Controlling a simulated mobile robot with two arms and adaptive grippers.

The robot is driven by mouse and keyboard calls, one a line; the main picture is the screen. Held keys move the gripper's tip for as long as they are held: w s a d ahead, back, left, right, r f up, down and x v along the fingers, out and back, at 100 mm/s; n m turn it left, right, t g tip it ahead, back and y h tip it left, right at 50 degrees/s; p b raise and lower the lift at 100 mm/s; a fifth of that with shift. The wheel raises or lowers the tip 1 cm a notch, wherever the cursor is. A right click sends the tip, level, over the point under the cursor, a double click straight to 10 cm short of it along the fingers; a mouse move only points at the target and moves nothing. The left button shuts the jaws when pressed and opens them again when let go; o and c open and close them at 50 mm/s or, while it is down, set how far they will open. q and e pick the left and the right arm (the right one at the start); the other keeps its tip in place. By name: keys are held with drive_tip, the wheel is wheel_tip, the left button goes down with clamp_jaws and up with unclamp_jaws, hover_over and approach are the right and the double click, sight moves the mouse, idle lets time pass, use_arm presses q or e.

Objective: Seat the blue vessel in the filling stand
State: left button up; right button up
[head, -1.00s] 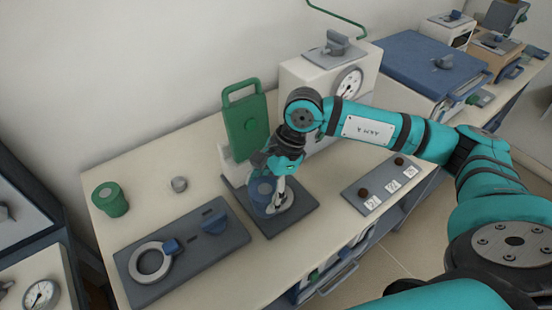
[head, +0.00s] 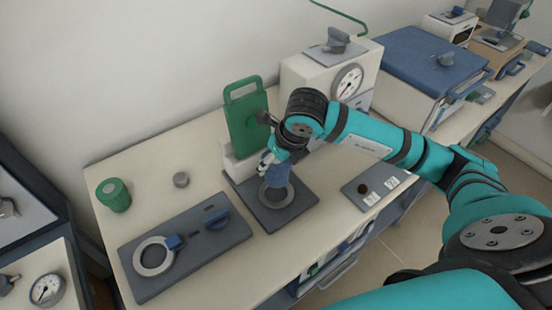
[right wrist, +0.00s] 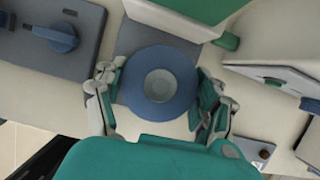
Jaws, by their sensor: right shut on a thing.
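The blue vessel (right wrist: 160,82) is round, with a wide blue rim and a grey hollow centre, seen from above in the right wrist view. My right gripper (right wrist: 157,90) is shut on it, with a finger on either side. In the head view the vessel (head: 277,178) is partly hidden by my right gripper (head: 271,163). It is over the dark grey base of a stand (head: 247,197), which has a pale ring on it and a white block with an upright green handled panel behind. I cannot tell whether the vessel touches the base. My left gripper is not in view.
A grey plate with a pale ring and blue knob (head: 215,218) lies to the left. A white gauge box (head: 305,78) is behind my arm; a small panel (head: 375,189) lies right.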

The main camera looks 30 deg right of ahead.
drive_tip(key=shift+f+b, duration=0.8)
drive_tip(key=shift+f, duration=0.8)
drive_tip(key=shift+f+b, duration=0.35)
drive_tip(key=shift+f, duration=0.1)
drive_tip(key=shift+f+b, duration=0.45)
drive_tip(key=shift+b, duration=0.1)
drive_tip(key=shift+r, duration=0.15)
drive_tip(key=shift+f+b, duration=0.7)
drive_tip(key=shift+b, duration=0.6)
drive_tip(key=o, duration=1.7)
